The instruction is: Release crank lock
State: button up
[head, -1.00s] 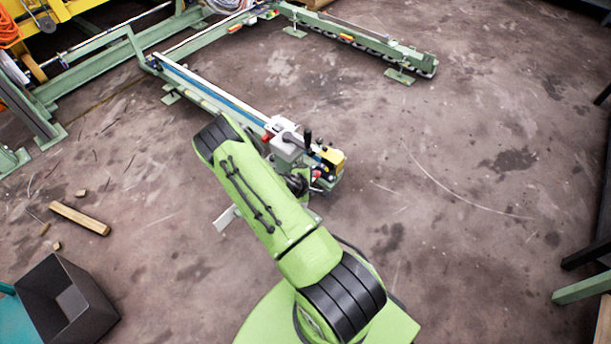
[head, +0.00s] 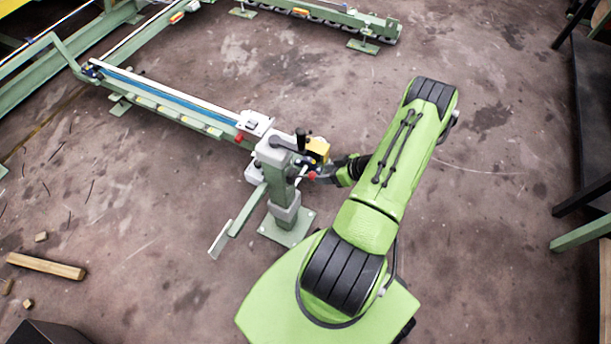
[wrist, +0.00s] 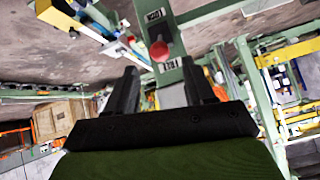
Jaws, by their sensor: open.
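The crank lock shows as a red knob (wrist: 158,50) on a green plate in the wrist view. The plate has a "LOCK" label (wrist: 154,16) and a "FREE" label (wrist: 170,65); the knob lies between them in the picture, closer to "FREE". In the head view a red knob (head: 311,175) sits on the right side of the green post (head: 283,180). My gripper (wrist: 160,80) is open, its two dark fingers to either side below the knob in the picture. Nothing is visibly held. In the head view my gripper (head: 326,173) is close beside the post, its fingertips partly hidden.
A black crank handle (head: 301,140) and a yellow block (head: 318,150) are on top of the post. A long green rail (head: 165,105) runs to the upper left. A wooden beam (head: 46,266) lies on the floor at left.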

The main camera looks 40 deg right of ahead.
aim_at(305, 176)
jog(key=b+x, duration=0.3)
jog(key=x, duration=0.8)
jog(key=shift+s, duration=0.1)
grip_shut()
